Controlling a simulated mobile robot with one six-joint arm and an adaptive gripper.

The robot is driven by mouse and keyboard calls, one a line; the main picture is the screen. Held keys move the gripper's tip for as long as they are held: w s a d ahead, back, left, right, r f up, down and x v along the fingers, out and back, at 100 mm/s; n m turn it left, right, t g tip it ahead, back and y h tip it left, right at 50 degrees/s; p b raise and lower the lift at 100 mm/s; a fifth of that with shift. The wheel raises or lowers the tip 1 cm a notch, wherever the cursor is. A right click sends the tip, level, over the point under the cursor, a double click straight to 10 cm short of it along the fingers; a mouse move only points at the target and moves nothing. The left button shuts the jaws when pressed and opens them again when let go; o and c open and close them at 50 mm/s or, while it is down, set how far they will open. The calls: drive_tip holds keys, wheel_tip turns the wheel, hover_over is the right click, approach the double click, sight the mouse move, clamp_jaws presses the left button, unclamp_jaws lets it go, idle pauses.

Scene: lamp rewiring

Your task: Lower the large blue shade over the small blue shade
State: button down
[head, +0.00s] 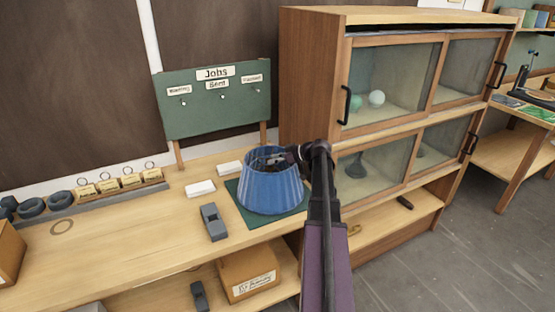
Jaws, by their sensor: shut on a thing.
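The large blue shade (268,188) is a pleated, open-topped cone, wider at the bottom. It appears upright over the dark green mat (299,228) on the bench; I cannot tell whether its lower rim touches the mat. My gripper (274,158) is at the top of the shade, reaching in from the right, and is shut on it near the upper rim. The fingertips are small and partly hidden by the shade's rim. The small blue shade is not visible; the large shade hides whatever is beneath or inside it.
A grey block-like tool (213,222) and white blocks (200,188) lie left of the mat. A green Jobs board (214,101) stands behind. A wooden cabinet with glass doors (390,88) rises close on the right. The bench's left middle is mostly clear.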

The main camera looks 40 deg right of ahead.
drive_tip(key=shift+c, duration=1.5)
unclamp_jaws()
drive_tip(key=shift+w+r, duration=0.1)
